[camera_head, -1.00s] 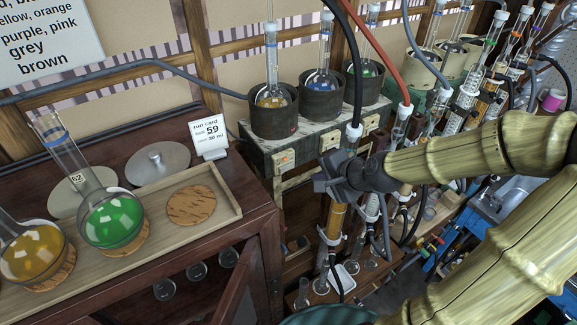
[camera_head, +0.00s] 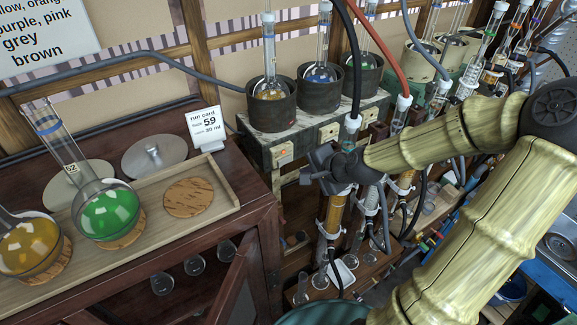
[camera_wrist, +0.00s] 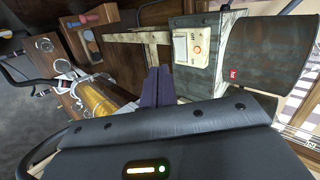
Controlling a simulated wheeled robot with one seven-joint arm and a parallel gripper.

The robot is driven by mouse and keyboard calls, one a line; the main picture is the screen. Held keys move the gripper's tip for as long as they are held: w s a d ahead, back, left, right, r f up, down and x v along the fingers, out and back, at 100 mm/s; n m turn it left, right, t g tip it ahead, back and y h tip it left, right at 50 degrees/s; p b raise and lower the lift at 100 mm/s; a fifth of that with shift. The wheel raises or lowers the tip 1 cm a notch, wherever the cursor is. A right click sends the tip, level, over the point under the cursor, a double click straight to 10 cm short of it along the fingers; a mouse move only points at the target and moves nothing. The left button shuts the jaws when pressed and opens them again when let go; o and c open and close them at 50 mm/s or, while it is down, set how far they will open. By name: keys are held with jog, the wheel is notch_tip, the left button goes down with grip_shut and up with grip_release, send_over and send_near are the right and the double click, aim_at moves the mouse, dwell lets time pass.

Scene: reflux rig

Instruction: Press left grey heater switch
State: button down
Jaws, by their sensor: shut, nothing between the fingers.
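The left heater switch (camera_head: 282,153) is a small cream panel on the front of the grey heater bench (camera_head: 262,135), below the left heater. It shows an orange-red light. In the wrist view the switch panel (camera_wrist: 190,46) has a pale rocker beside an orange lamp. My gripper (camera_head: 305,176) is shut and empty, just right of and below the switch in the head view. In the wrist view its dark fingertips (camera_wrist: 157,84) lie side by side, left of and below the panel. I see no contact with the switch.
Dark heaters (camera_head: 271,106) hold flasks on the bench. A second switch (camera_head: 328,132) is to the right. Glass columns and hoses (camera_head: 335,210) hang close below my gripper. A wooden tray (camera_head: 228,203) with flasks stands on the cabinet at left.

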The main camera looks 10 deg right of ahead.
aim_at(285, 161)
jog(key=w+a+f+p, duration=0.1)
jog(key=w+a+f, duration=0.2)
jog(key=w, duration=0.4)
jog(key=shift+a+f, duration=0.25)
jog(key=shift+d, duration=0.1)
dwell(0.4)
